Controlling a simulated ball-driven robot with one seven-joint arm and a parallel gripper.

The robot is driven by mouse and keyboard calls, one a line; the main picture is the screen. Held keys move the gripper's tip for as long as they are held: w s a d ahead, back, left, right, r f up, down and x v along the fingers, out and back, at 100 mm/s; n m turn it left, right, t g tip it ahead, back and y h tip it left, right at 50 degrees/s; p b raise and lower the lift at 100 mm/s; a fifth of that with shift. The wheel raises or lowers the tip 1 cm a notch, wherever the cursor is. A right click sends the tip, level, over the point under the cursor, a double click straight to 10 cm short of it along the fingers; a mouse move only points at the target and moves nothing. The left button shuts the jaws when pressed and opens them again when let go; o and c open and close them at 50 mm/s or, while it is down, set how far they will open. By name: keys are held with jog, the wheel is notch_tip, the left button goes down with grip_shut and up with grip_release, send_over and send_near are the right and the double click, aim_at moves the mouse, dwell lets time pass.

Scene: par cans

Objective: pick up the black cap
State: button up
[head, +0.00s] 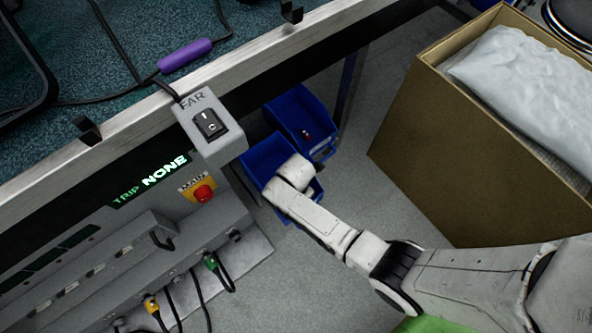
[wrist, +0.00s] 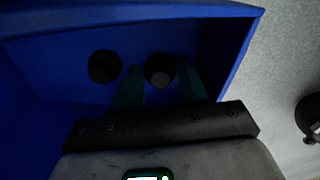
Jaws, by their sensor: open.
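Two round black caps lie in a blue bin (wrist: 60,52) in the wrist view. One black cap (wrist: 104,67) is left of my gripper, outside its fingers. The other black cap (wrist: 158,72) shows between the two dark fingers of my gripper (wrist: 159,80). My gripper is open, and I cannot tell if its fingers touch that cap. In the head view my arm reaches down into the nearer blue bin (head: 258,160). My arm hides the fingers and the caps there.
A second blue bin (head: 290,108) with a small red item stands just behind. A cardboard box (head: 400,160) with a white bag (head: 520,80) stands at the right. A bench with a grey FAR switch box (head: 215,140) overhangs at the left. Grey floor lies between.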

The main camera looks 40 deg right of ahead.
jog(key=shift+r, duration=0.1)
jog(key=c, duration=0.7)
